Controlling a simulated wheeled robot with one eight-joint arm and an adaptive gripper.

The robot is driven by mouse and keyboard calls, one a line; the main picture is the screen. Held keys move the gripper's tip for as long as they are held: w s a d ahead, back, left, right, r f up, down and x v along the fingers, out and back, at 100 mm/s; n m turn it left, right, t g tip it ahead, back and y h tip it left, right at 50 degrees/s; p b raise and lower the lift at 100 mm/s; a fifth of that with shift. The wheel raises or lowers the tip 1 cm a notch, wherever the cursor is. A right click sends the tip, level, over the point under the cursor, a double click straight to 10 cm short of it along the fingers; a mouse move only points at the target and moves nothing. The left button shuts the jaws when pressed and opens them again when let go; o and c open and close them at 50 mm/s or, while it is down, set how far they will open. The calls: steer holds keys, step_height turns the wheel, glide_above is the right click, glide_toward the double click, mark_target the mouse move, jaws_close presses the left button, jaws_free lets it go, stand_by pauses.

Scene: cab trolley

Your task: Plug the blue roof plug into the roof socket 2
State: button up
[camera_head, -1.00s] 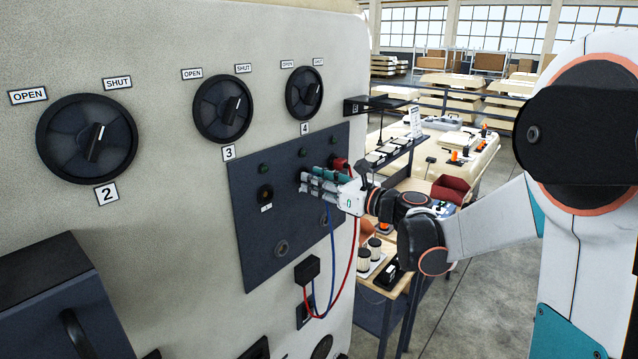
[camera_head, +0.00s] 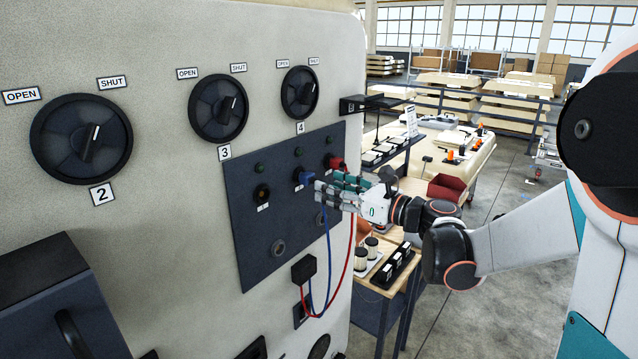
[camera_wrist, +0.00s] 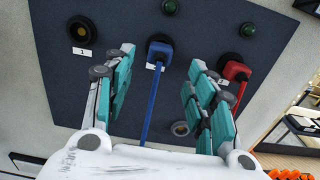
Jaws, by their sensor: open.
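The blue roof plug (camera_head: 304,178) sits in the middle socket of the dark panel, and its blue cable hangs down from it. In the wrist view the blue plug (camera_wrist: 159,54) is seated over a black socket, with a label partly hidden behind the cable. My gripper (camera_head: 318,190) is open, its teal-padded fingers on either side of the blue cable and a little back from the plug. It also shows in the wrist view (camera_wrist: 158,75), apart from the plug.
A red plug (camera_head: 336,163) sits in the socket to the right, close to my right finger in the wrist view. Socket 1 (camera_head: 262,193) on the left is empty. A black cable box (camera_head: 304,268) is below the panel. A workbench with filters stands at the right.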

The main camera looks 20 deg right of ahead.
steer(key=v, duration=0.5)
steer(key=shift+s+d, duration=0.15)
steer(key=shift+s, duration=0.05)
steer(key=o, duration=1.2)
steer(key=shift+d, duration=0.1)
steer(key=shift+b+v, duration=0.3)
steer(key=shift+v, duration=4.15)
